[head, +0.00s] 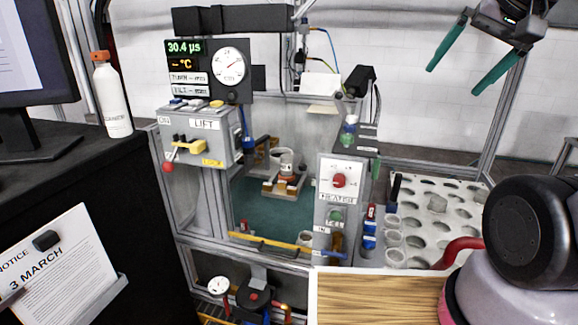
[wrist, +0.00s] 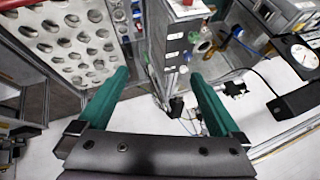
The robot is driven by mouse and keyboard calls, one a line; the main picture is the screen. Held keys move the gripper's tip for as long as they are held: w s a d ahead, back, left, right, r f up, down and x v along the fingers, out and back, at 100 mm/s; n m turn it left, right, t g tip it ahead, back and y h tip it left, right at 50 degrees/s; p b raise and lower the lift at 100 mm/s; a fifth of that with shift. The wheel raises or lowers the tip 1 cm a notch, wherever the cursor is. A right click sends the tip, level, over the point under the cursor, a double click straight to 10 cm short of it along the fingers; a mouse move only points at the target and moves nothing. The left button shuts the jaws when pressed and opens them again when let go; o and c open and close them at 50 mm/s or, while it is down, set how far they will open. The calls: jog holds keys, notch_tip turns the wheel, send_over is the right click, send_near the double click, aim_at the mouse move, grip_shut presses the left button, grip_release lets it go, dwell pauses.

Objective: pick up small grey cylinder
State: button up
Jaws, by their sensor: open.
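A small grey piece (head: 437,203), perhaps the grey cylinder, sits on the pale rack with round holes (head: 468,188) at the right of the head view. Its exact shape is hard to tell. The rack also shows at the upper left of the wrist view (wrist: 58,50), where I cannot single out the cylinder. My gripper (head: 454,80) is high at the upper right of the head view, above and apart from the rack. Its two green fingers are spread wide with nothing between them, as the wrist view also shows (wrist: 160,78).
Several cups (head: 394,240) and small coloured vials (head: 369,228) line the rack's left side. The HEATER panel (head: 339,190) stands left of them, beside the bay with a teal floor (head: 262,222). A wooden board (head: 375,297) lies in front. Frame posts (head: 500,115) rise behind the rack.

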jog(key=shift+c, duration=0.2)
jog(key=w+a+r+n+g, duration=0.1)
jog(key=w+a+r+n, duration=0.15)
jog(key=w, duration=0.65)
jog(key=w+a+r+n+g, duration=0.1)
jog(key=w+a+r+n, duration=0.2)
jog(key=w, duration=0.5)
jog(key=w+a+f+n+g, duration=0.1)
jog(key=w+a+f+n, duration=0.3)
jog(key=w, duration=0.4)
jog(key=w+a+f+n+g, duration=0.25)
jog(key=w+a, duration=0.25)
jog(key=w, duration=0.4)
jog(key=n+g+h, duration=0.2)
jog(key=n, duration=0.9)
send_over(287, 164)
jog(key=w, duration=0.2)
jog(key=f, duration=3.1)
jog(key=shift+w+a+f, duration=0.15)
jog(key=shift+w+f, duration=0.05)
jog(key=shift+f, duration=0.2)
notch_tip(287, 164, down, 11)
jog(key=shift+r, duration=0.3)
jog(key=c, duration=1.4)
